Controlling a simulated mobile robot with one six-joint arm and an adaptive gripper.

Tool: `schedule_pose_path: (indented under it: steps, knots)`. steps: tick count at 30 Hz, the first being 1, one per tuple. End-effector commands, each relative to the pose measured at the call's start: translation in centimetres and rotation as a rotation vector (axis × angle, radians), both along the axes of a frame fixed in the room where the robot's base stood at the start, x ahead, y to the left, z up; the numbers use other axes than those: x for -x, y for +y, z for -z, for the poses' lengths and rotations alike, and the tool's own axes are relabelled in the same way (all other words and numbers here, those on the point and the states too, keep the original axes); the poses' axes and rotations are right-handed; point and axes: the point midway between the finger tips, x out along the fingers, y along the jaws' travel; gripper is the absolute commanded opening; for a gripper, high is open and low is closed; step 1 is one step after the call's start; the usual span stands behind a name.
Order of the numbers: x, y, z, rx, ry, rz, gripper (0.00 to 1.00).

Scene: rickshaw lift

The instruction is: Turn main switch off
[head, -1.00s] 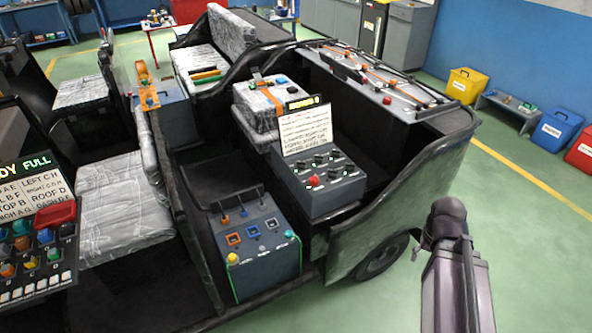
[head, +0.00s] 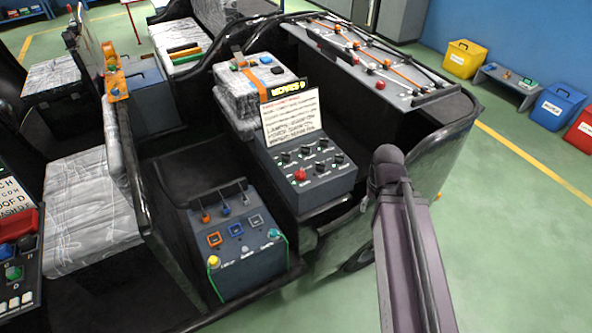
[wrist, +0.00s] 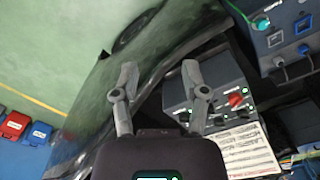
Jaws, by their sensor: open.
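A grey control box (head: 315,187) on the vehicle carries a red knob (head: 300,174) and several black knobs. No readable label says which one is the main switch. A paper sign (head: 290,117) stands behind the knobs. In the wrist view the box (wrist: 178,95) lies right of centre, with the red knob (wrist: 237,100) and small green lights beside the dark knobs. My gripper (wrist: 160,76) is open and empty, its right finger overlapping the box in the picture, left of the red knob. Contact cannot be judged. In the head view my arm shows, but the fingers are hidden.
A second grey box (head: 240,250) with yellow and green knobs and cables sits in front of the control box. The vehicle's dark curved side panel (head: 440,150) rises beside my arm. A wrapped box (head: 250,90) stands behind.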

Motion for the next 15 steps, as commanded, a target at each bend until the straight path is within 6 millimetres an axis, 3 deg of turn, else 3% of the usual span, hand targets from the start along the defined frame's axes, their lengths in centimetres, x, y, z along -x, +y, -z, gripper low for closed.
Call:
schedule_pose_path:
  steps: [8,9,13,15]
  knots:
    - [0.00,0.00,0.00,0.000,0.000,0.000,0.57]
    - [0.00,0.00,0.00,0.000,0.000,0.000,0.60]
    - [-0.28,0.11,0.03,0.000,0.000,0.005,0.96]
    - [-0.81,0.34,0.08,0.000,0.000,0.014,0.96]
